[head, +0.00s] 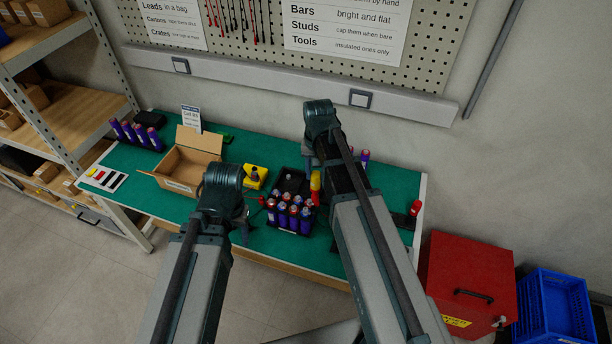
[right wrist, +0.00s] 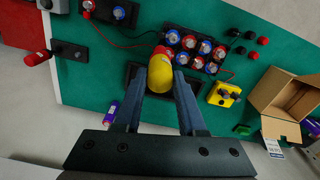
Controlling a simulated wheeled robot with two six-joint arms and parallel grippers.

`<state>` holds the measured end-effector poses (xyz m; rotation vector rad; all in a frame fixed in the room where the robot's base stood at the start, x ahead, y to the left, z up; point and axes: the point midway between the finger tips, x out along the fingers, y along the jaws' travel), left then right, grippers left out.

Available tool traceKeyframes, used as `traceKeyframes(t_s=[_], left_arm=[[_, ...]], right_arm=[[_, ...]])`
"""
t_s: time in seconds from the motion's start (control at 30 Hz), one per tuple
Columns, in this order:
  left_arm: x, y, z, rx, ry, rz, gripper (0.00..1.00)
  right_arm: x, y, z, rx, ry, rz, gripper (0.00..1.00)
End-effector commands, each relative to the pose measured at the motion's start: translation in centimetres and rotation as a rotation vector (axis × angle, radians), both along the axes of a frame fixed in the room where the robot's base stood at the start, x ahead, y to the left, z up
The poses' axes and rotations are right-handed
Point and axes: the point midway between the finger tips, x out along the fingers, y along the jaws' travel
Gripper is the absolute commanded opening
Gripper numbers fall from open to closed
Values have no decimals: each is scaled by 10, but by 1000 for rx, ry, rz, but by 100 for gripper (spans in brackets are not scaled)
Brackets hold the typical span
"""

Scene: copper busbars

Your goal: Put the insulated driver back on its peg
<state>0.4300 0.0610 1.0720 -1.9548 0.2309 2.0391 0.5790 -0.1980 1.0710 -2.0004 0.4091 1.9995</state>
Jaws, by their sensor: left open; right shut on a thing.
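The insulated driver, with a yellow and red handle (head: 315,187), is in my right gripper. In the right wrist view its rounded yellow end (right wrist: 160,74) faces the camera between the two fingers of my right gripper (right wrist: 160,88), which is shut on it. A black block (right wrist: 133,72) lies beneath and around the driver in that view; I cannot tell whether the driver touches it. Its peg is not clearly visible. In the head view the right arm hides much of this. My left gripper (head: 242,214) is open and empty, left of the cell block.
A black block of several purple cells (head: 289,218) stands close by, with red leads. A yellow box (head: 256,176) and an open carton (head: 180,180) are left of it. A red-handled item (head: 415,208) stands at the bench's right end. Green bench is clear at front left.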

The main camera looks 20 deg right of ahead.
Motion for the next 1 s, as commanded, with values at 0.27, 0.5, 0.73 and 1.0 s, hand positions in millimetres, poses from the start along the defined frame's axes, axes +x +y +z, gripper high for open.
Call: traceKeyframes(t_s=[0.27,0.5,0.73,1.0], left_arm=[[0,0,-67,0,0,1,57],[0,0,-104,0,0,2,57],[0,0,-119,0,0,2,57],[0,0,-121,0,0,2,57]], right_arm=[[7,-138,-67,0,0,-220,0],[-14,-239,-104,0,0,-377,0],[-31,-288,-119,0,0,-453,0],[-35,-297,-120,0,0,-467,0]])
